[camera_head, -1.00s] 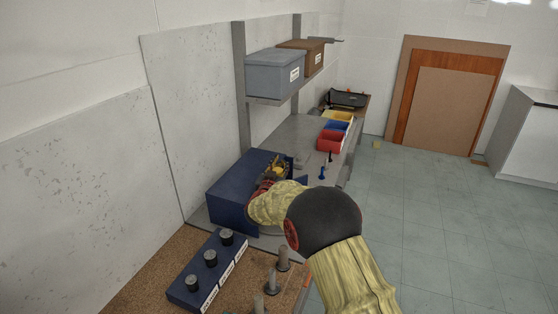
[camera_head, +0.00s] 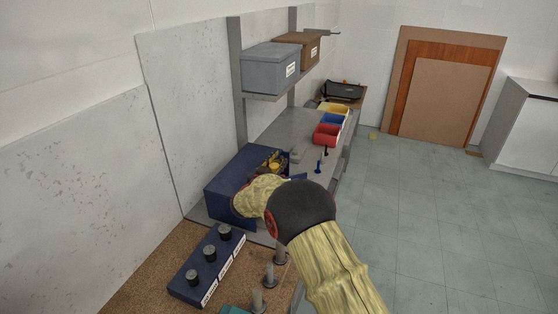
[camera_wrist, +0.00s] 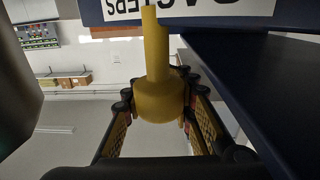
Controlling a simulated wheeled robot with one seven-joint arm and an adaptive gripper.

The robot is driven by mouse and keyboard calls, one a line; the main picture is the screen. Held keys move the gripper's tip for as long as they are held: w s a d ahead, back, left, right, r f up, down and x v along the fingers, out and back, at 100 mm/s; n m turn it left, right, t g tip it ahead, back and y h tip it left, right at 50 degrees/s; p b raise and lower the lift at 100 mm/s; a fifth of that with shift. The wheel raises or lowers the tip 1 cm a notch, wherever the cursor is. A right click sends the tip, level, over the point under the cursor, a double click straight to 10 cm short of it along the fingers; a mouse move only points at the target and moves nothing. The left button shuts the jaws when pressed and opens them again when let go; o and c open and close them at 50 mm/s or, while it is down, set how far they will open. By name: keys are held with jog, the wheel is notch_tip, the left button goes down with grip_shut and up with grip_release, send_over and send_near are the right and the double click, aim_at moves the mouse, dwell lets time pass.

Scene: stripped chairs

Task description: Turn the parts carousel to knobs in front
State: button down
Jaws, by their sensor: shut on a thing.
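The parts carousel appears as a dark blue, box-like body (camera_head: 228,187) on the grey bench, partly hidden by my arm. In the wrist view its blue panel (camera_wrist: 225,75) carries a white label (camera_wrist: 195,10) that reads "CASTERS", upside down. A yellow peg-like handle (camera_wrist: 157,60) with a wider round base stands against that panel. My gripper (camera_wrist: 158,98) is shut on this handle, with fingers on both sides of it. In the head view my gripper (camera_head: 272,163) is at the carousel's far right side, partly hidden. Labels facing the bench front are not visible in the head view.
A blue block with black knobs (camera_head: 208,262) and grey posts (camera_head: 270,273) stand in front on a cork-coloured surface. Red, blue and yellow bins (camera_head: 326,135) sit farther back. A shelf holds grey (camera_head: 270,70) and brown boxes. The floor to the right is clear.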

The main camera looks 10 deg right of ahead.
jog(key=c, duration=1.4)
grip_release()
notch_tip(320, 180, up, 10)
